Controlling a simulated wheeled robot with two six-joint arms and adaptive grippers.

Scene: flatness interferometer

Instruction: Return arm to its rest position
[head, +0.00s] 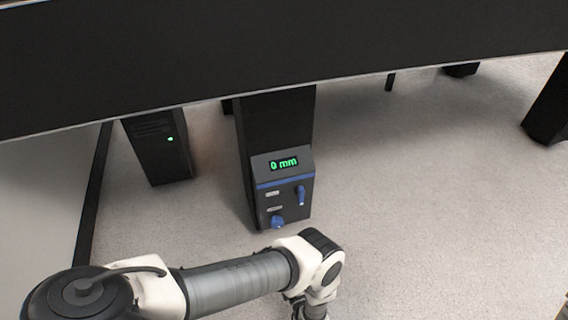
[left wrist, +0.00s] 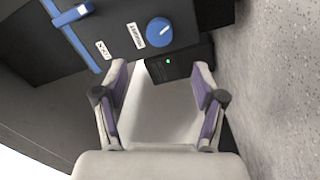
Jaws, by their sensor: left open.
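My left arm (head: 235,281) reaches in from the lower left of the head view and bends downward near the bottom middle. Its gripper is hidden below the picture edge there. In the left wrist view my left gripper (left wrist: 158,100) is open, with nothing between its two purple-padded fingers. The control box with a blue knob (left wrist: 159,32) and a blue lever (left wrist: 72,14) lies just beyond the fingertips, apart from them. In the head view the control box (head: 284,190) shows "0 mm" in green. My right gripper is not in view.
A large black table (head: 300,50) spans the top of the head view. A black computer tower (head: 158,150) with a green light stands on the floor at left. Dark table legs stand at the right. The grey floor (head: 430,210) right of the control box is clear.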

